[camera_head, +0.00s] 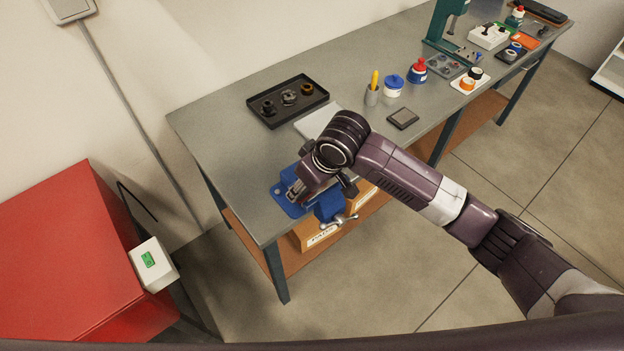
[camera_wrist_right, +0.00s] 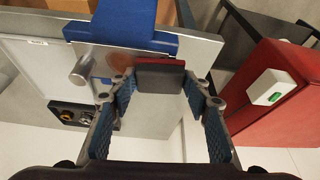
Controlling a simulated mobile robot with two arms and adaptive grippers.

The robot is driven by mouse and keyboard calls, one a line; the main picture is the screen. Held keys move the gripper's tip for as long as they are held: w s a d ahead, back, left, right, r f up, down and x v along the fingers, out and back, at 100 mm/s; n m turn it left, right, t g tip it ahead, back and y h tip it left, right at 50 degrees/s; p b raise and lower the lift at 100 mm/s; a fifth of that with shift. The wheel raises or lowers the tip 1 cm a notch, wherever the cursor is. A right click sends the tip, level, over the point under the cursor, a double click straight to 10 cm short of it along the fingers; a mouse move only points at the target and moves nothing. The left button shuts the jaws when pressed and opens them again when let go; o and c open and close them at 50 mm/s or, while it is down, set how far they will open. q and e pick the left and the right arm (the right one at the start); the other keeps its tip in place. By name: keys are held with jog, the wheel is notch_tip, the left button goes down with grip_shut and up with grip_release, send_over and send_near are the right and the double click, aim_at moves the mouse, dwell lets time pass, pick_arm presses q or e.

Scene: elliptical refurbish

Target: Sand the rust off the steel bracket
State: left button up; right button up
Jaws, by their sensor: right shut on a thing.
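My right gripper (camera_wrist_right: 162,90) is shut on a sanding block (camera_wrist_right: 160,78), dark grey with a red layer along one edge. The block is between the blue-padded fingers, close to the blue vise (camera_wrist_right: 122,24). A brownish, rust-like patch (camera_wrist_right: 121,62) shows on a grey surface beside the block; I cannot tell whether they touch. In the head view, the vise (camera_head: 328,207) sits at the workbench's near-left edge. A grey metal piece (camera_head: 297,190), likely the steel bracket, shows at the vise, mostly hidden by my right arm. My left gripper is not in view.
A red cabinet (camera_head: 70,250) stands left. The bench's left end is clear.

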jog(key=shift+r, duration=3.05)
jog(key=shift+r, duration=1.5)
